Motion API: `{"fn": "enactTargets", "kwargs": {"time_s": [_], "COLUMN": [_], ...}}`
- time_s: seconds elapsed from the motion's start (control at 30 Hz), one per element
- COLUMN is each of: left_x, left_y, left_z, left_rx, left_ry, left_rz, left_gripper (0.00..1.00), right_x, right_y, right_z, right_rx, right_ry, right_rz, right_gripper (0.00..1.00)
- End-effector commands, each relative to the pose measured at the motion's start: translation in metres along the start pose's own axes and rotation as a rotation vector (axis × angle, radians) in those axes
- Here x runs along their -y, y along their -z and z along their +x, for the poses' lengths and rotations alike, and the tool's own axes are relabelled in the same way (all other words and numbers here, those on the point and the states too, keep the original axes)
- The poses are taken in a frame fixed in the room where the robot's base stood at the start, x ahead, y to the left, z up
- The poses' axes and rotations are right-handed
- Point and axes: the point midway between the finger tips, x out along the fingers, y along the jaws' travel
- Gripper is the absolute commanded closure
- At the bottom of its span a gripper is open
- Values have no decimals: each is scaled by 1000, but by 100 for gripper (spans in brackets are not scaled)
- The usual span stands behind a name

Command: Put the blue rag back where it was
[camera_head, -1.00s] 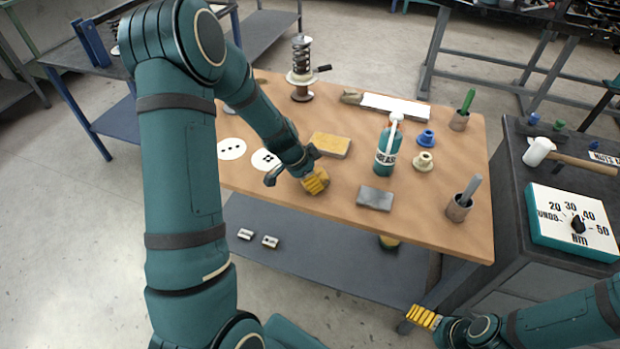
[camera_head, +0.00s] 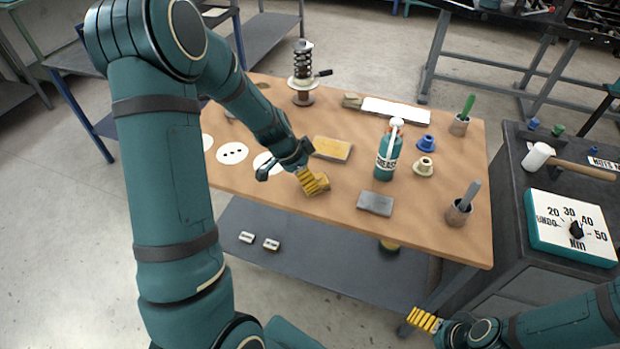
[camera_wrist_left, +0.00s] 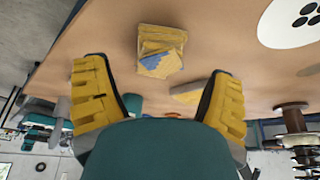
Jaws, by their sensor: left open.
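No wholly blue rag shows. A yellow folded-looking piece (camera_wrist_left: 161,48) with a small blue patch lies on the wooden tabletop; whether the patch is part of a rag I cannot tell. In the head view this piece (camera_head: 321,182) is partly hidden behind a yellow finger pad, near the table's front edge. My left gripper (camera_head: 287,181) is open, with its fingers spread and nothing between them. In the wrist view the fingers (camera_wrist_left: 160,75) stand wide apart, with the piece ahead of them. My right gripper (camera_head: 424,320) is low at the right, off the table; its opening is unclear.
A yellow pad (camera_head: 332,148) lies behind the piece. A grey block (camera_head: 375,203), a green grease bottle (camera_head: 388,155), blue (camera_head: 425,143) and cream (camera_head: 424,166) bushings stand to the right. White discs (camera_head: 232,153) lie left. A spring assembly (camera_head: 303,75) stands at the back.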

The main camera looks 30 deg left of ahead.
Motion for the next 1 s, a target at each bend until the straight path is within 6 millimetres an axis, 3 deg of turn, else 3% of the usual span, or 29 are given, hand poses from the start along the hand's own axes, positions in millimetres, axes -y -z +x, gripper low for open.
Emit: {"fn": "enactTargets", "kwargs": {"time_s": [0.03,0.2,0.4,1.0], "left_x": [0,0,0,0], "left_y": [2,1,0,0], "left_z": [-15,-46,-67,-71], "left_rx": [-2,-1,0,1], "left_ry": [3,2,0,-1], "left_rz": [0,1,0,0], "left_gripper": [17,17,17,17], "right_x": [2,4,6,6], "right_y": [0,-1,-2,-2], "right_z": [-5,-12,-16,-16], "right_rx": [2,5,8,9], "right_ry": [0,0,0,0], "right_rz": [0,1,1,1], "right_gripper": [3,3,3,3]}}
